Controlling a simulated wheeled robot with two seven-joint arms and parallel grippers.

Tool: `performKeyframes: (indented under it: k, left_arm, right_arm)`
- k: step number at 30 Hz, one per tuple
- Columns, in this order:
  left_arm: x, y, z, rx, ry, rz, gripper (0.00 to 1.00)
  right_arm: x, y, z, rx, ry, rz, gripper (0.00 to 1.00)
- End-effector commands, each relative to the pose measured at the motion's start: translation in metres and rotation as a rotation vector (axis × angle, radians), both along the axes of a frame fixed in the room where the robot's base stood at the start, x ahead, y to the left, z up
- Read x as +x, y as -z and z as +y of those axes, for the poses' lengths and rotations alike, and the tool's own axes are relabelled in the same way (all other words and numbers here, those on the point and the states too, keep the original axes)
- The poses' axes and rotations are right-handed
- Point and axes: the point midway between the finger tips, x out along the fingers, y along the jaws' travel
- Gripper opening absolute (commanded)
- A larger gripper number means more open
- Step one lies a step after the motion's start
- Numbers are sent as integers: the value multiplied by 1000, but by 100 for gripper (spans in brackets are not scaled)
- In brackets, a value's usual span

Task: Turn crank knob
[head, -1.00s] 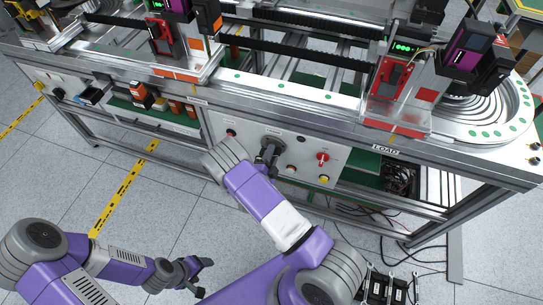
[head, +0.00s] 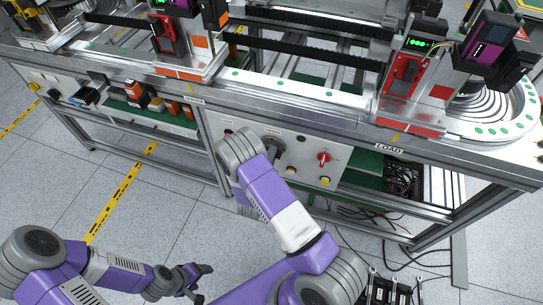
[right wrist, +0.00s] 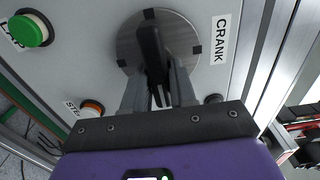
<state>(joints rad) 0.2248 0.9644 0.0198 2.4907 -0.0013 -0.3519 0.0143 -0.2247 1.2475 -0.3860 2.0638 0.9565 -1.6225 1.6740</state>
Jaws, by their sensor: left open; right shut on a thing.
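The crank knob is a black bar handle (right wrist: 150,45) on a round grey metal disc (right wrist: 183,35) beside the label "CRANK" in the right wrist view. In the head view the crank knob (head: 272,143) shows on the front panel, partly covered by my right arm. My right gripper (right wrist: 160,80) is shut on the handle, one grey finger on each side. The fingertips are largely hidden in the head view. My left gripper (head: 197,279) is open and empty, low over the floor and away from the panel.
The grey panel (head: 345,152) also carries a red switch (head: 323,158), a yellow button (head: 325,181) and an orange button (head: 291,169). A green button (right wrist: 28,31) lies at the left in the wrist view. Conveyor rails run above. Cables (head: 375,222) lie on the floor.

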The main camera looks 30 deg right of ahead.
Motion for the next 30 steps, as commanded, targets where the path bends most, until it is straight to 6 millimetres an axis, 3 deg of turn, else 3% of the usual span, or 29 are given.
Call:
performKeyframes:
  k: [8,9,12,22,30]
  left_arm:
    - [0,0,0,0,0,0,69]
    - [0,0,0,0,0,0,69]
    - [0,0,0,0,0,0,69]
    - [0,-1,0,0,0,0,69]
    - [0,-10,0,0,0,0,69]
  right_arm:
    - [0,1,2,3,-4,1,0]
    - [0,1,2,3,-4,1,32]
    - [0,1,1,2,-4,1,47]
    - [-2,0,3,1,-2,2,47]
    - [-28,0,35,1,-6,5,47]
